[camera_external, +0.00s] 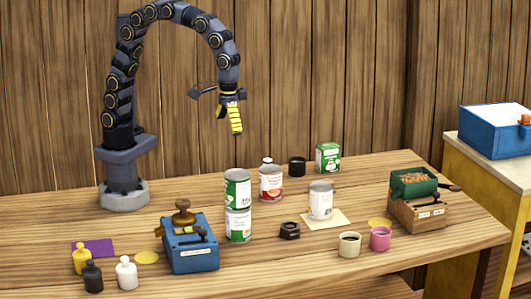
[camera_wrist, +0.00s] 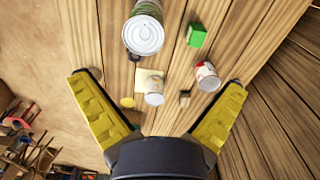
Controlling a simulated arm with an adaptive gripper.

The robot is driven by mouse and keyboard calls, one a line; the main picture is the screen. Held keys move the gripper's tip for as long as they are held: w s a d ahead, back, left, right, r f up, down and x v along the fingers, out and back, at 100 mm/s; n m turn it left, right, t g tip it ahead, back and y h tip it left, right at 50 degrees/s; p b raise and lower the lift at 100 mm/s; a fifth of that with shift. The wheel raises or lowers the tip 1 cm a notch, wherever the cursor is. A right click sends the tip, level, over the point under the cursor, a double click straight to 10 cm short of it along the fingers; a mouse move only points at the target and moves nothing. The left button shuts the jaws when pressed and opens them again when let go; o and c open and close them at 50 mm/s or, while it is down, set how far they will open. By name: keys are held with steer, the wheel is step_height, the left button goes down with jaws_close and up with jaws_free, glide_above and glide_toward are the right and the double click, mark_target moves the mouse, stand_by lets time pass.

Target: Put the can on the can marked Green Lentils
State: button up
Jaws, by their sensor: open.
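A green and white can (camera_external: 237,187) stands upright on another green and white can (camera_external: 238,226), the two in line as a stack. The stack's silver top (camera_wrist: 143,35) shows large in the wrist view. A white can (camera_external: 320,201) stands on a pale paper square (camera_external: 341,221); this can (camera_wrist: 154,92) shows in the wrist view too. A red and white can (camera_external: 270,182) stands behind the stack; it also shows in the wrist view (camera_wrist: 207,76). The label words are too small to read. My gripper (camera_external: 236,133) is open and empty, above the stack and clear of it.
A blue box (camera_external: 193,250) with a brass weight stands left of the stack. A green tin (camera_external: 328,157) and black cup (camera_external: 297,167) stand behind. A dark hexagonal piece (camera_external: 290,231), cream cup (camera_external: 349,245), pink cup (camera_external: 380,238) and wooden box (camera_external: 418,214) are to the right.

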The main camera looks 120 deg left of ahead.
steer(key=s+a+r+m+g, duration=0.1)
steer(key=s+m, duration=0.9)
steer(key=s, duration=1.8)
steer(key=shift+a+r+g, duration=0.2)
steer(key=shift+a+g, duration=0.05)
steer(key=shift+g, duration=0.05)
